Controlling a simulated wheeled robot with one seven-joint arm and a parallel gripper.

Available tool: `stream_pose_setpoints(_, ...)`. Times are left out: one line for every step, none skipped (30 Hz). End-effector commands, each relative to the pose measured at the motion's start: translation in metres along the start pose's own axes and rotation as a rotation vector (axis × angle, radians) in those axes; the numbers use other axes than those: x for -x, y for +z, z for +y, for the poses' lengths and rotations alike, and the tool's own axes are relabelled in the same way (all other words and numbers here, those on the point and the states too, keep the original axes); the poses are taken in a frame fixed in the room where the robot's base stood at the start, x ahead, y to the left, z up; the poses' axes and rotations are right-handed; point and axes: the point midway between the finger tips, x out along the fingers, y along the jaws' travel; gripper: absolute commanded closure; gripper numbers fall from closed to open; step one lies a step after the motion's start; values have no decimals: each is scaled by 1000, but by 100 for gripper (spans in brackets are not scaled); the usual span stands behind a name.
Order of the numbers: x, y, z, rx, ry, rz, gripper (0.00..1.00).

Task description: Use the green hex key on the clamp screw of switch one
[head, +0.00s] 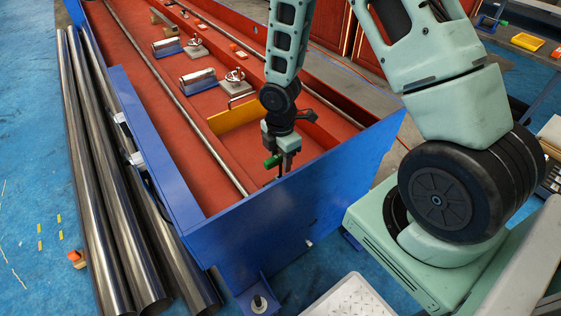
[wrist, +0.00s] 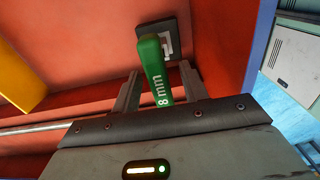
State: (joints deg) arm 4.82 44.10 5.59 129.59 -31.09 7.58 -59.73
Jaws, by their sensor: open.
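The green hex key (wrist: 153,68), its handle marked "8 mm", lies between the two parted fingers of my gripper (wrist: 160,88) in the wrist view. The fingers stand apart on either side of it, and I cannot tell whether either touches it. A dark square plate with a pale bracket (wrist: 168,44) shows just beyond the handle. In the head view my gripper (head: 284,158) is low at the near end of the red trough, with the green key handle (head: 272,161) at its left side. I cannot make out which part is switch one or its clamp screw.
The blue-walled red trough (head: 185,195) holds a yellow plate (head: 233,116), a long rod (head: 185,95) and two silver cylinders on blue bases (head: 198,80). Small orange blocks (head: 240,55) lie farther back. Long steel tubes (head: 95,170) lie along the left outside.

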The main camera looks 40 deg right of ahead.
Motion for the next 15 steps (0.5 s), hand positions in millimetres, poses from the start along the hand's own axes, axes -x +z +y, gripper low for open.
stream_pose_setpoints(-7,-1,0,1,-1,0,56)
stream_pose_setpoints(-9,-1,0,1,0,0,56)
stream_pose_setpoints(-10,0,0,1,0,0,56)
stream_pose_setpoints(-11,0,0,0,0,0,56)
stream_pose_setpoints(-11,0,0,0,1,0,56)
stream_pose_setpoints(-11,0,0,0,1,0,56)
stream_pose_setpoints(-11,0,0,0,1,0,56)
stream_pose_setpoints(-11,0,0,0,1,0,56)
stream_pose_setpoints(-10,0,0,0,1,0,56)
stream_pose_setpoints(-10,0,0,0,1,0,56)
stream_pose_setpoints(-10,0,0,0,1,0,62)
stream_pose_setpoints(-10,0,0,0,1,0,73)
stream_pose_setpoints(-10,0,0,0,1,0,81)
stream_pose_setpoints(-10,0,0,0,1,0,90)
stream_pose_setpoints(-10,0,0,0,1,0,100)
